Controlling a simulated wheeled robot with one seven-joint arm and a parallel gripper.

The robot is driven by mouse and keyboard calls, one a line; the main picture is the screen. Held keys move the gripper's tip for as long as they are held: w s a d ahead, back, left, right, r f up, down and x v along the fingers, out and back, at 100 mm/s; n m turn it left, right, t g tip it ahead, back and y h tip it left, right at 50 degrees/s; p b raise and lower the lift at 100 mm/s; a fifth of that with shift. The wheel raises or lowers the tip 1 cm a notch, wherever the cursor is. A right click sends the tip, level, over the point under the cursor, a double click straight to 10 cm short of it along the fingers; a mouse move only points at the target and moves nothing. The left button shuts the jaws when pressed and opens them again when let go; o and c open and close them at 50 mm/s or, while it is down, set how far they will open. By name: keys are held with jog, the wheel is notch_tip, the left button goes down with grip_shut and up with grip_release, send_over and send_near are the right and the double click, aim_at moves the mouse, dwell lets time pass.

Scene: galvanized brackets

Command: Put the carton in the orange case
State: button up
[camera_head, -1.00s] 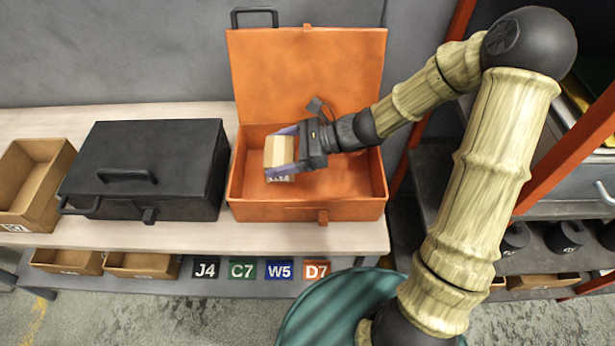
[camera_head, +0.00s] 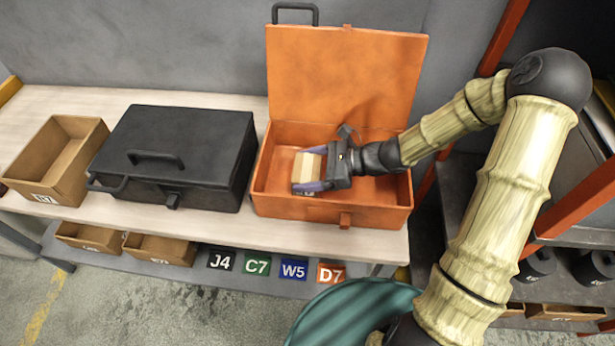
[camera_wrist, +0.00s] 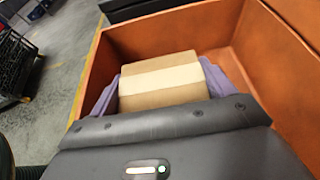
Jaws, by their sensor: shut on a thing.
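The orange case (camera_head: 380,213) stands open on the bench, its lid raised at the back. The carton (camera_head: 307,168) is a small brown box with a pale tape band. My gripper (camera_head: 309,171) is shut on the carton, one purple finger on each side. In the head view the carton is within the outline of the case, toward its left side. In the wrist view the carton (camera_wrist: 162,84) sits between the fingers, with the orange case wall (camera_wrist: 150,30) behind it. Whether it touches the case floor is hidden.
A closed black case (camera_head: 190,130) stands just left of the orange case. An open cardboard bin (camera_head: 75,190) is at the far left. Several label cards, including J4 (camera_head: 220,259), are along the shelf below. A teal round container (camera_head: 345,310) stands in front. A rack is at right.

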jog(key=shift+w+f, duration=0.1)
jog(key=shift+f, duration=1.55)
jog(key=shift+f+b, duration=0.1)
jog(key=shift+b, duration=0.2)
jog(key=o, duration=1)
jog(key=shift+o, duration=0.2)
jog(key=p+v, duration=0.1)
jog(key=v, duration=1.1)
